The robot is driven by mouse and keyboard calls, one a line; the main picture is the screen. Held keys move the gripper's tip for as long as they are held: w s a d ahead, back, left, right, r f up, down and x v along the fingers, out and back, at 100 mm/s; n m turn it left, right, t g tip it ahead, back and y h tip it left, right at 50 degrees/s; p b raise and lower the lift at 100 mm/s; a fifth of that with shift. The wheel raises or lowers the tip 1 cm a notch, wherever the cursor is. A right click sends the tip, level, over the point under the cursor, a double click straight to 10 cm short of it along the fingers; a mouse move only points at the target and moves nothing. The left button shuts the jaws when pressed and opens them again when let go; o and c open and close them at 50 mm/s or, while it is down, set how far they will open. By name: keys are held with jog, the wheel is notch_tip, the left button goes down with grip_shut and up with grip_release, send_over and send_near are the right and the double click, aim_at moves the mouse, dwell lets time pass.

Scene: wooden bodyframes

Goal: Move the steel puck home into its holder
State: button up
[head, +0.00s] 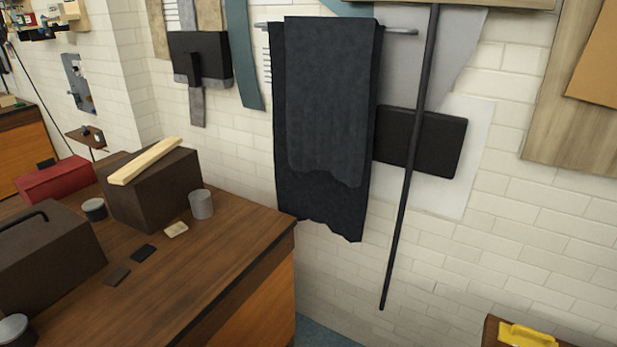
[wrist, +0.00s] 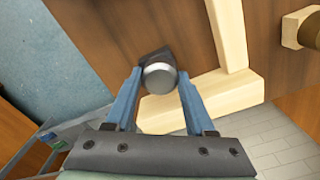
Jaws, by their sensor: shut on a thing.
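In the wrist view, the steel puck (wrist: 160,78) is a short silver cylinder with a pale grey round face. My gripper (wrist: 160,74) has two blue fingers shut on its sides. A dark, angular piece (wrist: 154,54) shows directly behind the puck. I cannot tell if this is the holder, or whether the puck touches it or sits in it. My gripper is not visible in the head view. There, a dark round piece with a grey top (head: 94,208) and a similar one (head: 15,328) stand on the brown bench; I cannot tell if either is the holder.
In the wrist view, pale wooden bars (wrist: 228,35) lie close to the right of the puck. The head view's bench (head: 215,252) carries a brown block (head: 155,195), a grey cup (head: 201,204) and small flat pieces. Its front right part is clear.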

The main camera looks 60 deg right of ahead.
grip_shut()
jog(key=shift+r+p, duration=0.7)
jog(key=shift+p, duration=0.1)
jog(key=shift+r+p, duration=1.45)
jog(key=shift+p, duration=0.2)
jog(key=shift+w, duration=0.1)
